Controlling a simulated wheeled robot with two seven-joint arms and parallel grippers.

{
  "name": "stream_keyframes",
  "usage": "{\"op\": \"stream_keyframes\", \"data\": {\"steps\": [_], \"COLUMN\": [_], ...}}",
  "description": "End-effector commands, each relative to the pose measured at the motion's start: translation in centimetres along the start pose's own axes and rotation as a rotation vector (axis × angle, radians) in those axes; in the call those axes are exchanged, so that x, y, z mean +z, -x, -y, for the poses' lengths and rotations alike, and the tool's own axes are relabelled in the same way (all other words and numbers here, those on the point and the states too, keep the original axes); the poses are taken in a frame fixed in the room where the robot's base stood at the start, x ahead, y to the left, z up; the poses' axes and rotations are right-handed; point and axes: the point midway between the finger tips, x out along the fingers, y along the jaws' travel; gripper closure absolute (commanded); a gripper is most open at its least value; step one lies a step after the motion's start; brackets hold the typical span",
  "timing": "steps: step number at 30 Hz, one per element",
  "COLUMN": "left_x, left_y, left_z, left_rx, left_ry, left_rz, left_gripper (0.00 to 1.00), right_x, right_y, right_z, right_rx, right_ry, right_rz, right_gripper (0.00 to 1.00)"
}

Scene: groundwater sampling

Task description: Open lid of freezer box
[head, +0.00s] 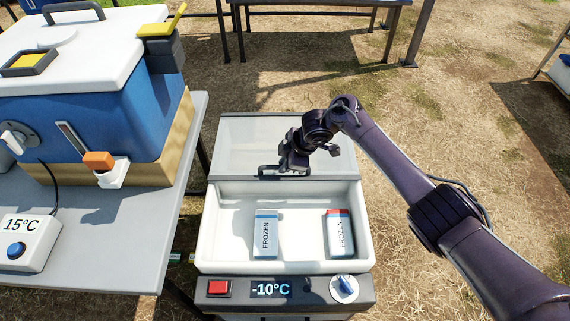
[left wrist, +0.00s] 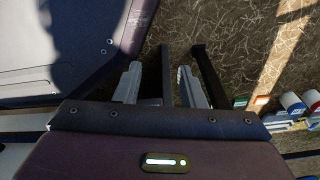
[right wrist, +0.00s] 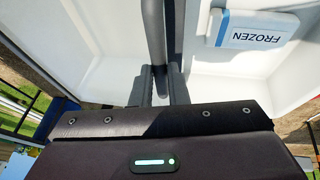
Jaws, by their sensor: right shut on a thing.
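The freezer box (head: 210,235) is white with a dark front panel. Its lid (head: 250,140), a translucent grey panel, lies at the back, and the front part of the box is uncovered. I cannot tell whether the lid is slid back or tilted. A dark bar handle (head: 268,171) is at the lid's near edge. My right gripper (head: 287,168) is shut on this handle; the right wrist view shows the dark bar (right wrist: 154,35) between the fingers (right wrist: 160,85). My left gripper (left wrist: 158,85) is open and empty, outside the head view.
Two packs marked FROZEN, one blue-topped (head: 265,235) and one red-topped (head: 339,235), lie inside the box. The panel has a red button (head: 218,288), a -10°C display and a knob (head: 344,289). A grey table (head: 110,255) with a blue cooler (head: 120,110) stands close at left.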

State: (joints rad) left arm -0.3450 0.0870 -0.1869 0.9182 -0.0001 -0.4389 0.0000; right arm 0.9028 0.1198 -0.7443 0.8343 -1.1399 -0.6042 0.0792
Motion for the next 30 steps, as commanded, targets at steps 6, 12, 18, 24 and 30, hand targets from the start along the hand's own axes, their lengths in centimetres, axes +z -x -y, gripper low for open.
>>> {"op": "stream_keyframes", "data": {"steps": [6,12,18,24,30], "left_x": [0.0,0.0,0.0,2.4,3.4], "left_y": [0.0,0.0,0.4,0.1,0.1], "left_z": [0.0,0.0,0.0,-0.1,-0.1], "left_rx": [0.0,0.0,0.0,0.002,0.002], "left_ry": [0.0,0.0,0.0,-0.003,-0.004], "left_rz": [0.0,0.001,-0.008,0.011,0.016], "left_gripper": [0.64,0.64,0.64,0.64,0.64], "right_x": [-0.1,0.0,-0.1,0.0,0.0], "right_y": [0.0,0.0,1.5,5.0,7.3], "right_z": [0.0,0.0,-0.1,-0.1,-0.1], "right_rx": [0.0,0.0,0.001,0.002,0.001], "right_ry": [0.0,0.0,0.001,0.002,0.0], "right_rz": [-0.001,0.0,-0.002,-0.001,0.0], "right_gripper": [0.64,0.64,0.64,0.64,0.64]}}
